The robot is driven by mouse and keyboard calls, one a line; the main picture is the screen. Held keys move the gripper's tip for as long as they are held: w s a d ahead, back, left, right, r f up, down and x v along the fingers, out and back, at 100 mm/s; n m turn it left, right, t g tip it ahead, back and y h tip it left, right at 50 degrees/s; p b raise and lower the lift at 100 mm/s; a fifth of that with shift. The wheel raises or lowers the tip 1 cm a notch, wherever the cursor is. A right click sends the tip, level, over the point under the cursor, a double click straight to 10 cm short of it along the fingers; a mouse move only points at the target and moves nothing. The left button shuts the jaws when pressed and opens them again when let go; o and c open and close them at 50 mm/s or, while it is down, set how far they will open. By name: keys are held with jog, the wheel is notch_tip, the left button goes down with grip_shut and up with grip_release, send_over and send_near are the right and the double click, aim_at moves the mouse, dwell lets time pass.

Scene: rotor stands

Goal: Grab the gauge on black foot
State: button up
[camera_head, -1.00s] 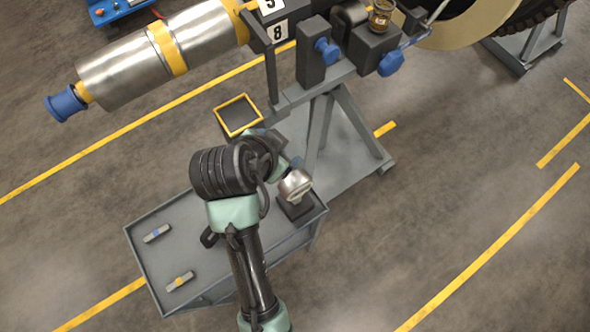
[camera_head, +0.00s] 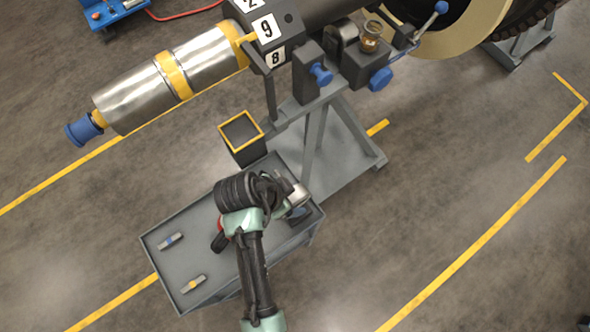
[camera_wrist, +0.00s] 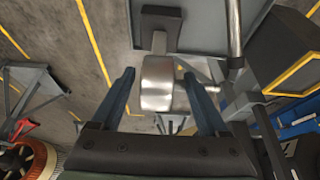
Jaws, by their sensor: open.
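The gauge is a silver rounded body (camera_wrist: 157,90) on a dark foot (camera_wrist: 161,20). It stands on the grey cart (camera_head: 160,265) near its right end, and its silver part (camera_head: 299,194) shows beside my arm in the head view. My gripper (camera_wrist: 159,73) is open in the wrist view. Its two dark blue fingers lie on either side of the silver body, with a visible gap at each side. In the head view my arm hides most of the gripper and part of the gauge.
A blue-banded piece (camera_head: 171,241) and a yellow-banded piece (camera_head: 193,284) lie on the cart's left part. A red item (camera_head: 219,228) is partly behind my arm. A yellow-rimmed black bin (camera_head: 241,131) and the rotor stand (camera_head: 325,155) are just beyond the cart.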

jog(key=shift+p+x, duration=0.4)
jog(key=shift+x, duration=2.45)
jog(key=shift+d, duration=0.2)
grip_shut()
jog(key=shift+r, duration=0.15)
